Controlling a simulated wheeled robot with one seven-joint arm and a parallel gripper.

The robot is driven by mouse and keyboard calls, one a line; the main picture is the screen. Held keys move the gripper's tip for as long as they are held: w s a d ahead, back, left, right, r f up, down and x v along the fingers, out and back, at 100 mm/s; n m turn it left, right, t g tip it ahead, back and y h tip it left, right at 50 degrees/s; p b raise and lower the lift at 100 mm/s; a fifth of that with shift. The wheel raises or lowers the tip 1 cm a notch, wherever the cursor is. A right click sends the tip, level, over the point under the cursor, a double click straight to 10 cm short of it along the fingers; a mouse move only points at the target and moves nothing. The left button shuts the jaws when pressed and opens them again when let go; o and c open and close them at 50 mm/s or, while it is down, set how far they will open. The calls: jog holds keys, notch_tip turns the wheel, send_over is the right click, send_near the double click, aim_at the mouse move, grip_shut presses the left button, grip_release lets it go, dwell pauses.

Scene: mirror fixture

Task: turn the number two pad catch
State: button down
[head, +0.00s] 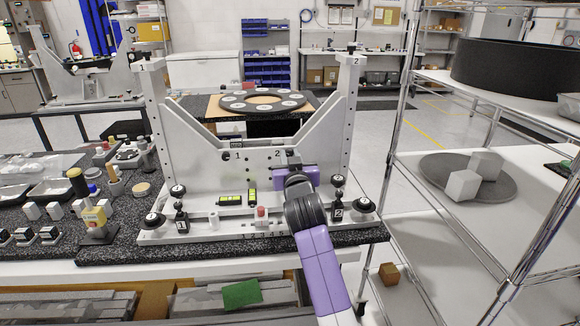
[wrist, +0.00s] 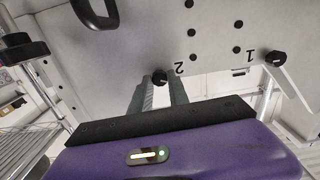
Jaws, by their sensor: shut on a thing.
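The white mirror fixture (head: 205,125) stands upright on the dark speckled bench, with its two posts numbered 1 and 2. The number two pad catch shows in the wrist view as a black round knob (wrist: 160,76) beside a printed 2, on the fixture's pale face. My gripper (wrist: 163,88) has its fingers shut on this knob, one on each side. In the head view my gripper (head: 285,158) reaches the fixture's face just right of the printed 2, and it hides the catch there. The number one catch, a similar black knob (wrist: 275,58), sits beside the printed 1.
A dark round plate with pale pads (head: 262,101) lies behind the fixture. Black knobs (head: 364,205) and a small red-topped part (head: 261,212) stand on the fixture's base near my arm. A wire shelf (head: 470,205) stands close on the right.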

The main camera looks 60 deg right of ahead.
jog(key=m+b, duration=0.5)
jog(key=m, duration=0.1)
jog(key=shift+f+b, duration=0.2)
jog(key=shift+b, duration=0.2)
jog(key=m+b, duration=0.4)
jog(key=m, duration=0.2)
jog(key=shift+r, duration=0.1)
jog(key=c, duration=1.3)
grip_release()
jog(key=shift+o, duration=0.2)
jog(key=v, duration=0.8)
jog(key=shift+b, duration=0.35)
jog(key=shift+d, duration=0.1)
